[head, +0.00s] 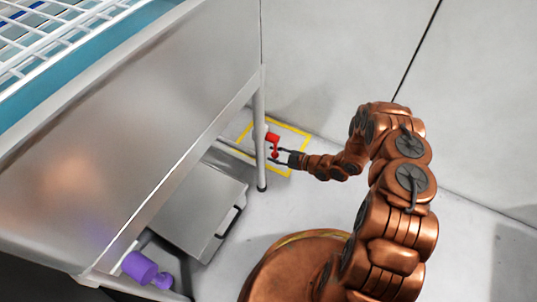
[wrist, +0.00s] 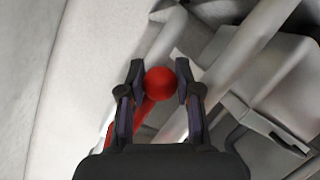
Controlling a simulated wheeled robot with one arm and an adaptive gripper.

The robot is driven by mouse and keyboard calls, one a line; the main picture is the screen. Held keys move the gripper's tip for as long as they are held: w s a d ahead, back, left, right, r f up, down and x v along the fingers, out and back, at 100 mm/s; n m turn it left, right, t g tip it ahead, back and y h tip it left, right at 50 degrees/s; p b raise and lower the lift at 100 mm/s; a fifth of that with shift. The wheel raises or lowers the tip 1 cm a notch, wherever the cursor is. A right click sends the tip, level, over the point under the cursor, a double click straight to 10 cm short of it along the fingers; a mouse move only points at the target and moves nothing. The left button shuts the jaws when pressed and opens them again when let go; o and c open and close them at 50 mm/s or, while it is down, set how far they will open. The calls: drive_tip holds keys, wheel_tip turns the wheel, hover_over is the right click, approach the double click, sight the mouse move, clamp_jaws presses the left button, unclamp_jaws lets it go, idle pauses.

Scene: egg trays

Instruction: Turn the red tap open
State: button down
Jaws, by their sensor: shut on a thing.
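The red tap (head: 273,139) is low down, close to the metal table's leg and above a yellow outlined square on the floor. In the wrist view its round red knob (wrist: 160,84) sits between my two fingers, and its red lever runs down and to the left, partly hidden behind the fingers. My gripper (head: 282,156) reaches in from the right at the tap's lower end. It also shows in the wrist view (wrist: 159,77), with one finger on each side of the knob, shut on it.
The metal table's leg (head: 260,130) stands just left of the tap. A grey box with a handle (head: 190,205) lies under the table, and a purple object (head: 139,267) is at the lower left. A pale wall is behind. Bare floor lies below my forearm.

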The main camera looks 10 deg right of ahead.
drive_tip(key=shift+s+a, duration=0.15)
drive_tip(key=shift+s, duration=0.05)
idle(0.3)
drive_tip(key=c, duration=0.8)
unclamp_jaws()
drive_tip(key=shift+w, duration=0.1)
drive_tip(key=shift+s+d+r, duration=0.1)
drive_tip(key=shift+s+d, duration=0.1)
drive_tip(key=shift+d, duration=0.25)
drive_tip(key=v, duration=1.1)
drive_tip(key=shift+s, duration=0.1)
drive_tip(key=shift+d, duration=0.1)
